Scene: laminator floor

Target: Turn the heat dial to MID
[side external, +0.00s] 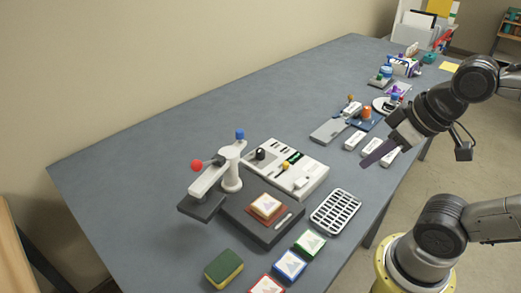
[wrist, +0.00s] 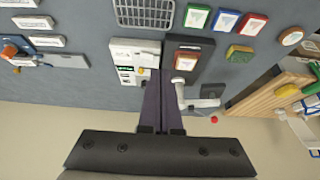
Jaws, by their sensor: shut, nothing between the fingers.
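A white control panel (side external: 309,180) lies on the grey table, with a black round knob (side external: 260,154) at its far-left end, which looks like the heat dial. The panel also carries a green display (side external: 293,157) and a small yellow-orange part (side external: 286,167). The dial's pointer and marks are too small to read. In the wrist view, the panel (wrist: 120,52) is left of my fingers, which cover part of its right edge; I cannot make out the knob there. My gripper (side external: 367,161) is shut and empty, with long dark purple fingers (wrist: 160,72), raised above the table and apart from the panel.
A white lever press (side external: 231,175) with a red ball (side external: 197,165) stands left of the panel. A dark base with a stamped block (side external: 267,206), a wire rack (side external: 335,212), coloured pads and a sponge (side external: 223,269) lie in front. Several small items crowd the table's far end.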

